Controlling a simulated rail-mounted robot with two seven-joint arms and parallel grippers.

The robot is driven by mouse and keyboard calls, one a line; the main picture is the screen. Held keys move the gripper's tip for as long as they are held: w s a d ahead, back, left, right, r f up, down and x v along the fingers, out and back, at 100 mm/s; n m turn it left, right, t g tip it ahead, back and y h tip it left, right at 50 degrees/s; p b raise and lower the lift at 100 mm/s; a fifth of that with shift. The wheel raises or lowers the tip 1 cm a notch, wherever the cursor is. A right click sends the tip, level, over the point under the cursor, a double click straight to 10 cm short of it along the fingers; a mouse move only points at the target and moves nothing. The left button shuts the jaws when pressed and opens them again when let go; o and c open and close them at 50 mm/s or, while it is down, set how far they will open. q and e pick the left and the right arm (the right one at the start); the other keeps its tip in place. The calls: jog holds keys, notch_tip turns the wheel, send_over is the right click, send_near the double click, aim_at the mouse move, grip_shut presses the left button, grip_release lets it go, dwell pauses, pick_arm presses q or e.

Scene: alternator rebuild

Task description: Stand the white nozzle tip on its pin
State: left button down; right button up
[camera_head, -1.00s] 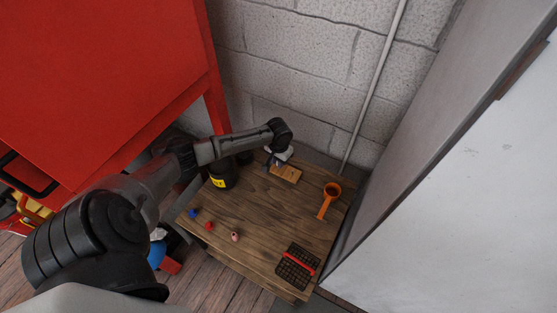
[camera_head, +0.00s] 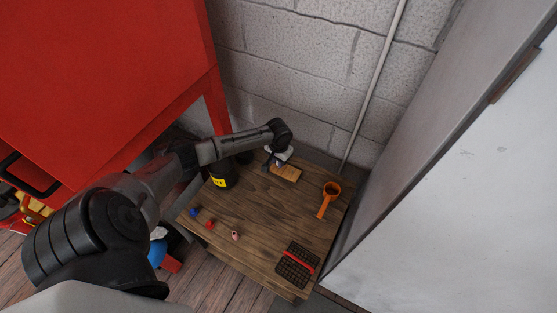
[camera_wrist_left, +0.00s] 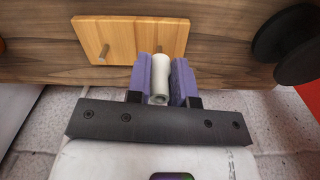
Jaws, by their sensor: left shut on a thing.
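The white nozzle tip (camera_wrist_left: 160,78) is a small hollow cylinder between the purple-grey fingers of my left gripper (camera_wrist_left: 162,66) in the left wrist view. The fingers are shut on it, with its open end facing the camera. The wooden pin block (camera_wrist_left: 128,30) lies just beyond it; in the head view it shows as a light board (camera_head: 289,174) at the back of the table. One metal pin (camera_wrist_left: 103,54) stands clear on the block. Another pin tip (camera_wrist_left: 160,48) shows just behind the nozzle tip. I cannot tell whether the nozzle tip touches that pin. My right gripper is not in view.
On the wooden table (camera_head: 262,218) are a black jar with a yellow label (camera_head: 222,176), an orange funnel-like tool (camera_head: 327,200), a dark grid tray (camera_head: 293,270), and small blue (camera_head: 194,212), red (camera_head: 210,224) and pink (camera_head: 235,236) pieces. A block wall (camera_head: 300,70) stands behind.

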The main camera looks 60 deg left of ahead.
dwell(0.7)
pick_arm(q)
jog(key=shift+f+p, duration=0.15)
jog(key=shift+p, duration=0.3)
dwell(0.4)
jog(key=shift+f+p, duration=0.1)
jog(key=shift+p, duration=0.2)
dwell(0.4)
dwell(0.8)
jog(key=shift+f+p, duration=0.2)
jog(key=shift+p, duration=0.2)
dwell(0.4)
dwell(0.7)
jog(key=shift+f+p, duration=0.1)
jog(key=shift+p, duration=0.2)
dwell(0.5)
jog(key=shift+f, duration=0.2)
dwell(0.5)
